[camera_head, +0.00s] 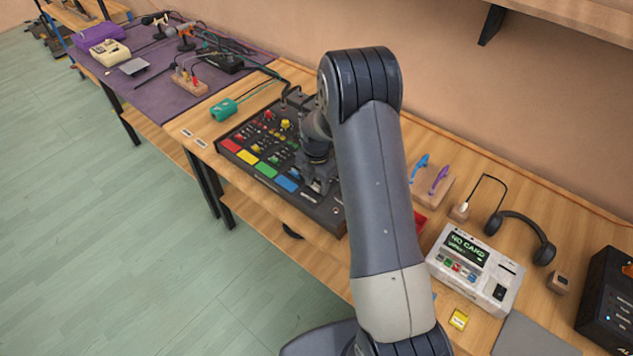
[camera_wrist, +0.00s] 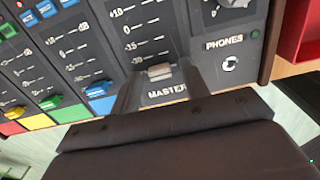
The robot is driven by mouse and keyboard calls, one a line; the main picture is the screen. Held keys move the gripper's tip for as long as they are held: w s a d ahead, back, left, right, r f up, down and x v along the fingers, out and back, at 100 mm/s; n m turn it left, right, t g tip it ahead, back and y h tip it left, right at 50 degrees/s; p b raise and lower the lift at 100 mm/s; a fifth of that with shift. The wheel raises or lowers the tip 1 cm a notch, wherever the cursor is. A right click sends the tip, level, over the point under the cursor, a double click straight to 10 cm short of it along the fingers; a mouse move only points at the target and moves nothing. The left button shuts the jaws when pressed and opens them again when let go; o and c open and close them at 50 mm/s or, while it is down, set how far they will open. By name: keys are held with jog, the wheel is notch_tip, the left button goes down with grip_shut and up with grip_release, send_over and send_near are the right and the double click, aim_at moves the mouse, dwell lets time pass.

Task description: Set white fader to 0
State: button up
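The white fader (camera_wrist: 158,71) sits at the low end of the MASTER channel, just above the word MASTER and by the lowest marks of its scale. The 0 mark is well above it in the wrist view. My gripper (camera_wrist: 160,74) reaches over the panel with one finger on each side of the fader cap. The fingers look apart, with a small gap to the cap on each side.
Green (camera_wrist: 49,102) and blue (camera_wrist: 98,88) faders stand left of the MASTER channel. A PHONES jack (camera_wrist: 230,63) and a knob are to its right. A red tray (camera_wrist: 302,30) stands beyond the mixer's right edge. A white card device (camera_head: 475,268) and headphones (camera_head: 522,230) lie farther right.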

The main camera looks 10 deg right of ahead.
grip_shut()
dwell(0.3)
jog(key=w+d+b, duration=0.2)
jog(key=d, duration=0.1)
jog(key=shift+w+d+f, duration=0.15)
jog(key=shift+w+d, duration=0.1)
jog(key=shift+w, duration=0.05)
jog(key=shift+w+d, duration=0.25)
jog(key=shift+d, duration=0.15)
jog(key=shift+o, duration=0.5)
grip_release()
jog(key=shift+r, duration=0.2)
notch_tip(320, 180, up, 11)
jog(key=b, duration=0.2)
jog(key=shift+f, duration=0.25)
